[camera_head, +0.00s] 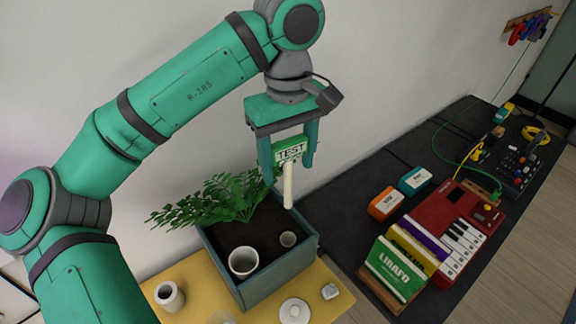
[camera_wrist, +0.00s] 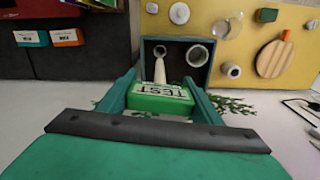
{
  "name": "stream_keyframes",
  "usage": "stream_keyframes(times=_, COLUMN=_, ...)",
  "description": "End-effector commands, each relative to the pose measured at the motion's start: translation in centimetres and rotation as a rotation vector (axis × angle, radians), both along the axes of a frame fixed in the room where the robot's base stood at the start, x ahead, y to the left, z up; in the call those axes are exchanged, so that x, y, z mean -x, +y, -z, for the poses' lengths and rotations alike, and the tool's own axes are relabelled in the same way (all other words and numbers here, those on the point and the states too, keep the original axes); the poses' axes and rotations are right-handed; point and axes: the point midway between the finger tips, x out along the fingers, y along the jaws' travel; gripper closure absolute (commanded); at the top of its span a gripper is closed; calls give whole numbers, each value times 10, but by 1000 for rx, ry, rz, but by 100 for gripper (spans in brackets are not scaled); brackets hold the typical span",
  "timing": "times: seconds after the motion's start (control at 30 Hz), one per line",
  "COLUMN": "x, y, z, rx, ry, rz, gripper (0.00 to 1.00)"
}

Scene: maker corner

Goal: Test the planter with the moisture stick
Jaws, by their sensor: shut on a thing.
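The moisture stick (camera_head: 290,152) has a green head marked "TEST" and a pale prong pointing down. My gripper (camera_head: 290,160) is shut on its green head. The stick also shows in the wrist view (camera_wrist: 161,97), with its prong towards the planter. The planter (camera_head: 278,272) is a blue-grey box of dark soil on the yellow table, with a leafy green plant and two pale round cups in it. In the head view the prong's tip appears above the planter's back right edge; I cannot tell its exact height. The planter also shows in the wrist view (camera_wrist: 207,72).
A white lid (camera_head: 294,311), a small pale block (camera_head: 330,291) and a small pot (camera_head: 170,296) sit around the planter. A wall stands behind.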

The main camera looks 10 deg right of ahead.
Motion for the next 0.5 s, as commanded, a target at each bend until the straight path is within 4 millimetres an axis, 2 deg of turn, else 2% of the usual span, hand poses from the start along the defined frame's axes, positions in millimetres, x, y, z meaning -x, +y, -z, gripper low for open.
stream_keyframes(times=0.5, x=0, y=0, z=-27, rx=-1, ry=-2, rz=0, gripper=67)
